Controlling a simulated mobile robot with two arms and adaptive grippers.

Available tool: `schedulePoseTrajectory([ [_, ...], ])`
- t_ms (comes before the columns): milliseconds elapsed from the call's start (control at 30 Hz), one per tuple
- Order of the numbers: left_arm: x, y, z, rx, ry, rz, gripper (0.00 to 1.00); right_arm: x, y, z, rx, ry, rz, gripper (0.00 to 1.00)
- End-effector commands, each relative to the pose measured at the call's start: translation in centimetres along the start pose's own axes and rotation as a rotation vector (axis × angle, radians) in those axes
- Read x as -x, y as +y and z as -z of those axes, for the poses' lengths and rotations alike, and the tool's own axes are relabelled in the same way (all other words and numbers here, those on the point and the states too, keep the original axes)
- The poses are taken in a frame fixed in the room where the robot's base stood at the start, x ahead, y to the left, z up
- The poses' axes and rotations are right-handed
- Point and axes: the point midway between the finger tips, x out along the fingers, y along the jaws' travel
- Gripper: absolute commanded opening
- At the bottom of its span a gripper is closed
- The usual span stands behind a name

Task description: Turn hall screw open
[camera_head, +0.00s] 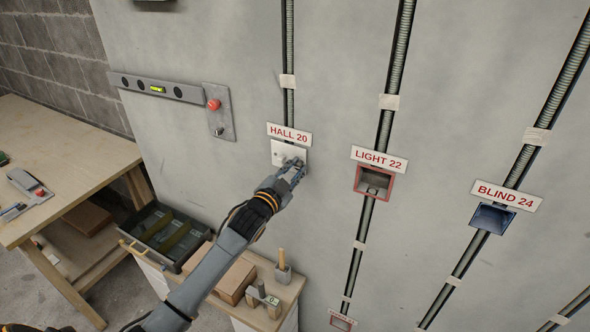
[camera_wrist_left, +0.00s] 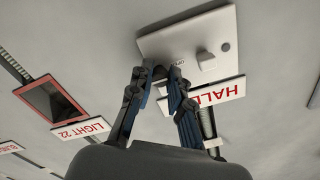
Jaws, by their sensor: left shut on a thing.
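The white hall cover plate (camera_head: 283,148) is on the wall under the HALL 20 sign (camera_head: 289,133). In the wrist view the plate (camera_wrist_left: 190,38) shows a small round screw head (camera_wrist_left: 226,46) at one edge and a raised light block (camera_wrist_left: 207,61). My left gripper (camera_head: 298,165) is at the plate's lower right part. In the wrist view its fingertips (camera_wrist_left: 162,74) are closed together at the plate's other edge, on a small dark part that looks like the hall screw. The fingers mostly hide it. My right gripper is not in view.
The red-framed LIGHT 22 box (camera_head: 374,183) and blue BLIND 24 box (camera_head: 492,217) are to the right. A panel with a red button (camera_head: 219,112) is at upper left. Below are a tool tray (camera_head: 166,237), a brown block (camera_head: 236,280) and a workbench (camera_head: 80,150).

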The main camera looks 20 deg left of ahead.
Motion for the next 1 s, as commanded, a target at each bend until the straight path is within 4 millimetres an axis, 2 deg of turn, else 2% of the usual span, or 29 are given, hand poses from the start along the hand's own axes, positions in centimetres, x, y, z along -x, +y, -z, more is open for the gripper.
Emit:
schedulePoseTrajectory([
  [67,0.0,0.1,-0.1,0.001,-0.002,-0.001,0.0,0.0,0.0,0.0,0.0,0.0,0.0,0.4],
  [100,0.0,0.1,-0.1,0.0,-0.002,-0.001,0.26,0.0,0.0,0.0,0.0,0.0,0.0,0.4],
  [200,0.0,0.1,-0.1,0.0,-0.002,-0.001,0.42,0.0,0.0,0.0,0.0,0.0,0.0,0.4],
  [567,0.5,0.1,-0.1,-0.001,-0.002,-0.002,0.42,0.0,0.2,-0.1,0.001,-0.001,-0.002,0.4],
  [667,1.8,0.2,-0.1,-0.001,-0.002,-0.003,0.42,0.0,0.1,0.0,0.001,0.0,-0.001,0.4],
  [1000,9.0,0.1,-0.2,-0.001,-0.004,-0.003,0.42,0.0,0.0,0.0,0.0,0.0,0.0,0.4],
])
